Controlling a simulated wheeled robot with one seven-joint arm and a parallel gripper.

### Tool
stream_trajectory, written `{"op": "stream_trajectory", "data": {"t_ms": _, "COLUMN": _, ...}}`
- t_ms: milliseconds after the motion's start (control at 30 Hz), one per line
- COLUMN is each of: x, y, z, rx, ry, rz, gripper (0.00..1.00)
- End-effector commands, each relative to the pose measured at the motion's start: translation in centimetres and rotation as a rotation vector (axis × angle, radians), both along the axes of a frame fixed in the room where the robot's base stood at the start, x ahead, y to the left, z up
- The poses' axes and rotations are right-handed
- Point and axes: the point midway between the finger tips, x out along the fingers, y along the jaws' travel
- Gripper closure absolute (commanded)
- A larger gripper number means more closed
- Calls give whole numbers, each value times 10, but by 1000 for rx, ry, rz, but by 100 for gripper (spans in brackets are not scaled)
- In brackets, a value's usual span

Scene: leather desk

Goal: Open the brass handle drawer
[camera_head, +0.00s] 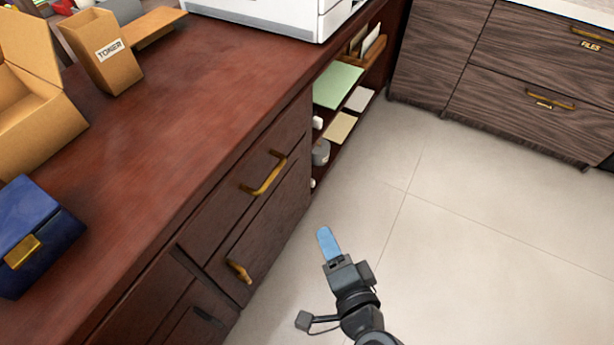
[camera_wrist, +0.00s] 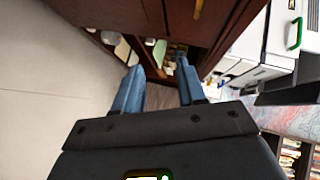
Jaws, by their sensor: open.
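The reddish-brown desk has an upper drawer front (camera_head: 225,205) with a brass bar handle (camera_head: 266,174) in the head view. The drawer looks closed. A second brass handle (camera_head: 238,271) sits on the front below. My gripper (camera_head: 328,243) is over the floor to the right of the desk front, apart from both handles. In the wrist view, its two blue fingers are spread open and empty (camera_wrist: 160,86). A brass-coloured piece (camera_wrist: 199,8) shows at the top edge of that view, on a wooden front; which handle it is I cannot tell.
Open shelves with a green folder (camera_head: 338,85) adjoin the drawers. Cardboard boxes (camera_head: 110,55) and a blue box with a gold clasp (camera_head: 35,235) stand on the desk. A dark wood file cabinet (camera_head: 530,105) stands at the back right. The tiled floor (camera_head: 480,220) is clear.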

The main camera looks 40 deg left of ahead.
Motion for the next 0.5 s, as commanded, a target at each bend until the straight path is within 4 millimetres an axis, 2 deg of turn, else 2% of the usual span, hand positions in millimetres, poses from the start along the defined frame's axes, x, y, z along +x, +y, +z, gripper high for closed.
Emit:
{"op": "stream_trajectory", "data": {"t_ms": 33, "x": 9, "y": 23, "z": 0, "rx": 30, "ry": 16, "rz": 54, "gripper": 60}}
{"op": "stream_trajectory", "data": {"t_ms": 200, "x": 21, "y": 81, "z": 14, "rx": 106, "ry": 88, "rz": 209, "gripper": 60}}
{"op": "stream_trajectory", "data": {"t_ms": 300, "x": 25, "y": 102, "z": 22, "rx": 131, "ry": 117, "rz": 270, "gripper": 60}}
{"op": "stream_trajectory", "data": {"t_ms": 500, "x": 26, "y": 121, "z": 30, "rx": 150, "ry": 142, "rz": 322, "gripper": 60}}
